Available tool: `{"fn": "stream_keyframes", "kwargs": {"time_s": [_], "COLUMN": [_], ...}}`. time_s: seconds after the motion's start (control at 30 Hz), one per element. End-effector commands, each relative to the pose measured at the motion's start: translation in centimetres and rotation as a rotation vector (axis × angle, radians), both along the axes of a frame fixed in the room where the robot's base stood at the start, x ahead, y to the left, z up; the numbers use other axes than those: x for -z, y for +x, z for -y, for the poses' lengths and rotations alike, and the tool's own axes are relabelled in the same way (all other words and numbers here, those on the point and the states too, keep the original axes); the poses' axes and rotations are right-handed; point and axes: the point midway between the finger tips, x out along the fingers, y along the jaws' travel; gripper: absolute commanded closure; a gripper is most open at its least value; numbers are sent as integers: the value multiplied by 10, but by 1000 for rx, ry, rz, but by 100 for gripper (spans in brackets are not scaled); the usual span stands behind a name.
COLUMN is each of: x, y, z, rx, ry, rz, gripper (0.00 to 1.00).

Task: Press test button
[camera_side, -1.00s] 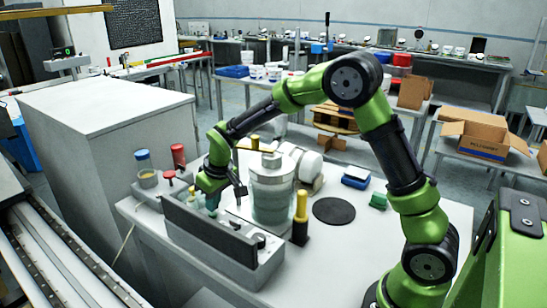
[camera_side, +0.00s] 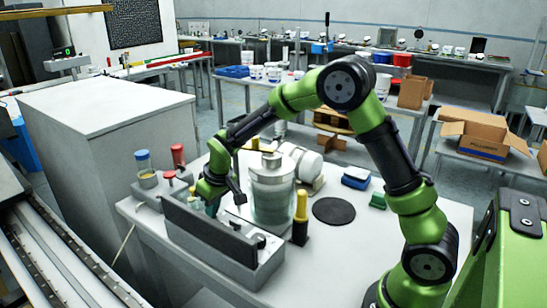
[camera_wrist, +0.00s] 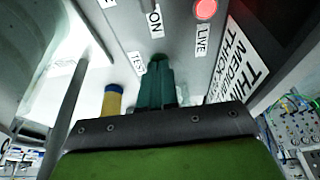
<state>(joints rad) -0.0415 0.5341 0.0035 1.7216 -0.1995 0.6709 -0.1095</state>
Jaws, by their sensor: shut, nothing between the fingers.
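The grey control box (camera_side: 262,268) stands on the near side of the light table, with a long dark plate along it. In the wrist view its panel (camera_wrist: 179,52) carries labels reading ON and LIVE, and a partly covered TEST label (camera_wrist: 136,63). The test button itself is not visible; my fingers cover the area beside its label. My gripper (camera_side: 212,209) is low behind the dark plate, fingers pointing down. In the wrist view its teal fingers (camera_wrist: 155,62) are shut together and empty, tips close to the panel. I cannot tell whether they touch anything.
A red lamp (camera_wrist: 205,9) is lit by the LIVE label. A yellow-and-blue piece (camera_wrist: 112,101) is left of my fingers. A large clear jar (camera_side: 272,195) and a black-and-yellow post (camera_side: 300,219) stand right of my gripper. A black disc (camera_side: 334,210) lies on the table.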

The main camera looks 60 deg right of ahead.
Motion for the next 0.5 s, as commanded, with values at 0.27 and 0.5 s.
{"fn": "stream_keyframes", "kwargs": {"time_s": [0.27,0.5], "x": [-29,-88], "y": [-2,-14], "z": [0,0], "rx": [1,1], "ry": [0,0], "rz": [-9,3], "gripper": [100,100]}}
